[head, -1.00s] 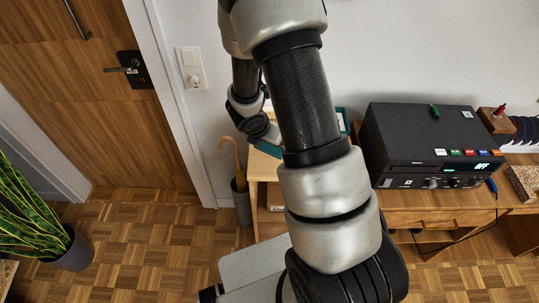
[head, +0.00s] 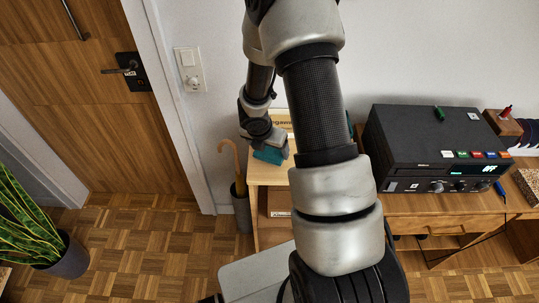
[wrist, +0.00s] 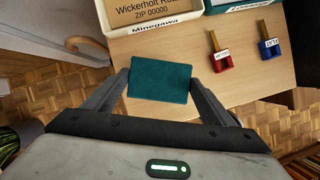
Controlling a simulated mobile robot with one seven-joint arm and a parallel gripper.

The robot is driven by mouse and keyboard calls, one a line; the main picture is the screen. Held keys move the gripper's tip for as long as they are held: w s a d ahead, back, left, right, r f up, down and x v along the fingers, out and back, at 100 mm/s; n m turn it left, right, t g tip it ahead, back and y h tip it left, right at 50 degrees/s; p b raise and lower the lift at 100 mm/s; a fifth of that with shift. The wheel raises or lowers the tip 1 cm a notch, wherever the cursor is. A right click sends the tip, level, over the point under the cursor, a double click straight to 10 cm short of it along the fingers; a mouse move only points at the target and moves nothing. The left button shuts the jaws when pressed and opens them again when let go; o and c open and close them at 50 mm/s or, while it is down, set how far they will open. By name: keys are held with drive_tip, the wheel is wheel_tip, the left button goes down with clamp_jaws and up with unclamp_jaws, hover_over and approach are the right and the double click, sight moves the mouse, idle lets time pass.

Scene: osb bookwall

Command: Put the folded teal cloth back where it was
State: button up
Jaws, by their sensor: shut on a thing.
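The folded teal cloth (wrist: 160,83) is a small flat rectangle between the two fingers of my gripper (wrist: 160,90) in the wrist view. My gripper is shut on it, one finger at each side edge. In the head view the cloth (head: 269,155) shows below my gripper (head: 268,146), over the front left part of the small wooden stand (head: 266,175). I cannot tell whether the cloth touches the stand's top.
A cream box (wrist: 150,22) labelled "Minegawa" and a teal box (wrist: 228,4) stand behind. A red-based item (wrist: 220,60) and a blue-based item (wrist: 269,48) stand to the right. An umbrella holder (head: 242,208) stands left of the stand. A black device (head: 430,150) is at right.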

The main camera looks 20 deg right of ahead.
drive_tip(key=shift+f, duration=0.9)
drive_tip(key=shift+r, duration=0.1)
drive_tip(key=o, duration=0.9)
